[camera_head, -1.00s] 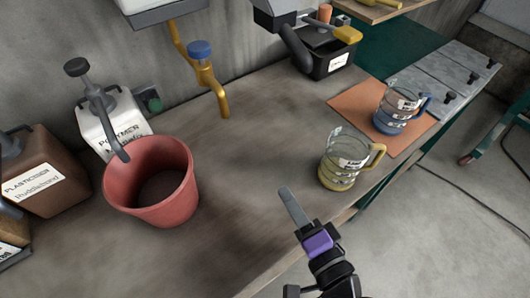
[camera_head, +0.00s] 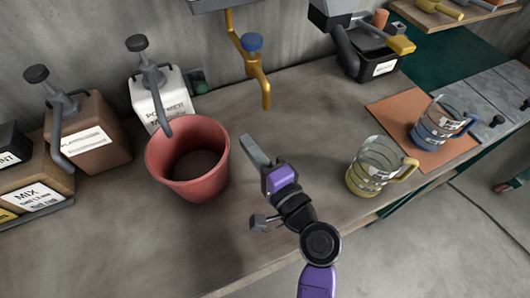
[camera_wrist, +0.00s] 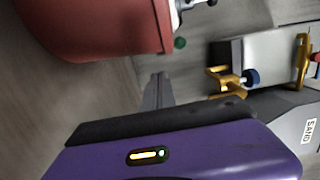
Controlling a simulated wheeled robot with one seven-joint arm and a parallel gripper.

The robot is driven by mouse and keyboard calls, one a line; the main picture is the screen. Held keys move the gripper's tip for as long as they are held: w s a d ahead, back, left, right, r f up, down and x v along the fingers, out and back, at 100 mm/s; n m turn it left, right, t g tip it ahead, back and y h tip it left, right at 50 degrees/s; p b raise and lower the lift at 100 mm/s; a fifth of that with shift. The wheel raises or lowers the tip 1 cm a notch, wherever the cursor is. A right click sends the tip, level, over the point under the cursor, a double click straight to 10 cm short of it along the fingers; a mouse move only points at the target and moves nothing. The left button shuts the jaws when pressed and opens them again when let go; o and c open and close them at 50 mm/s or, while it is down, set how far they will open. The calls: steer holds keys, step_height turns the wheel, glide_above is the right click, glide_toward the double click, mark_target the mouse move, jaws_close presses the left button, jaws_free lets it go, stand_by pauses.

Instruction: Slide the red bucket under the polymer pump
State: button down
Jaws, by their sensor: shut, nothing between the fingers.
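The red bucket (camera_head: 187,158) stands upright on the bench in the head view. The polymer pump is a white jug (camera_head: 161,98) with a dark pump head and a spout that reaches down to the bucket's back rim. My gripper (camera_head: 250,146) is shut and empty, just to the right of the bucket. In the wrist view the bucket (camera_wrist: 95,25) fills the upper left and the shut fingers (camera_wrist: 157,92) point past its rim with a small gap. The inside bottom of the bucket looks empty.
A brown plasticiser jug (camera_head: 90,135) and a mix jug stand left. A yellow tap (camera_head: 262,75) hangs behind. A yellow-banded glass jug (camera_head: 375,170) stands right, and a blue-banded one (camera_head: 438,122) sits on an orange mat (camera_head: 395,108). The bench front is clear.

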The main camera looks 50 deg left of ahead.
mark_target(226, 155)
steer(key=shift+s+a+p, duration=0.2)
steer(key=shift+s+a, duration=0.05)
steer(key=shift+s, duration=0.45)
steer(key=shift+s+a+p, duration=0.15)
steer(key=shift+s+a, duration=0.05)
steer(key=shift+s, duration=0.5)
steer(key=shift+s+a, duration=0.25)
steer(key=shift+s, duration=0.4)
steer(key=shift+s+a, duration=0.2)
steer(key=shift+s, duration=0.4)
steer(key=shift+w, duration=0.1)
